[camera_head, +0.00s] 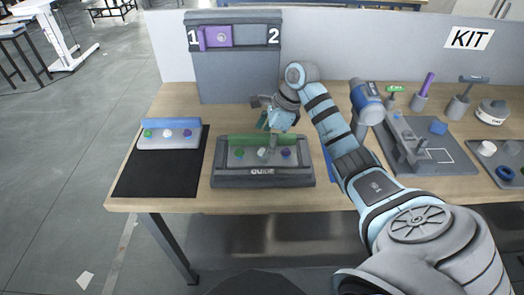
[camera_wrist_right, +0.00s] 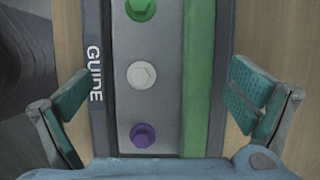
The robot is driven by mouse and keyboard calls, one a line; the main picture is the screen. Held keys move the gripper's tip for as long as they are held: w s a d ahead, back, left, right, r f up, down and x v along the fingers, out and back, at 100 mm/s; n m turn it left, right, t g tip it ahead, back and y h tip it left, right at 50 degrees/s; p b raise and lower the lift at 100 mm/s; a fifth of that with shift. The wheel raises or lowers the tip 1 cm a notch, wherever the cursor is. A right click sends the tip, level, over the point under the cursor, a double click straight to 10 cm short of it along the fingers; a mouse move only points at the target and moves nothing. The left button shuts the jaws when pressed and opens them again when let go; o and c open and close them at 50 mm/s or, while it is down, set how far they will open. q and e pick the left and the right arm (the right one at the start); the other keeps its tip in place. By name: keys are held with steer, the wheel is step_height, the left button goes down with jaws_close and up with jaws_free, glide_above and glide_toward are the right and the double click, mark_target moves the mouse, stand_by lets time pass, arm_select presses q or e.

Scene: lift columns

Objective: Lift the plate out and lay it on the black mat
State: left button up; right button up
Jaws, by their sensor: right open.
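A grey plate with a green raised edge (camera_head: 250,161) sits in the dark tray marked GUIDE (camera_head: 225,180). It carries green, white and purple bolts, and also shows in the right wrist view (camera_wrist_right: 165,48). A similar plate with a blue raised edge (camera_head: 170,143) lies on the far part of the black mat (camera_head: 150,178) at the left. My right gripper (camera_head: 273,122) is open and empty above the far side of the guide. In the wrist view its fingers (camera_wrist_right: 160,95) stand wide apart on either side of the plate and guide. My left gripper is not in view.
A grey upright panel (camera_head: 238,80) numbered 1 and 2 stands behind, with a purple piece (camera_head: 218,37) at 1. Tools and a grey fixture (camera_head: 440,150) fill the right of the table. The near part of the mat is clear.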

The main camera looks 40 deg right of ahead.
steer(key=shift+a+f, duration=0.25)
steer(key=shift+f, duration=0.3)
steer(key=c, duration=1.3)
steer(key=shift+d+f, duration=0.1)
steer(key=shift+f, duration=0.05)
steer(key=shift+c, duration=1.4)
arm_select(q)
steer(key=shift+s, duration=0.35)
arm_select(e)
steer(key=shift+f, duration=0.1)
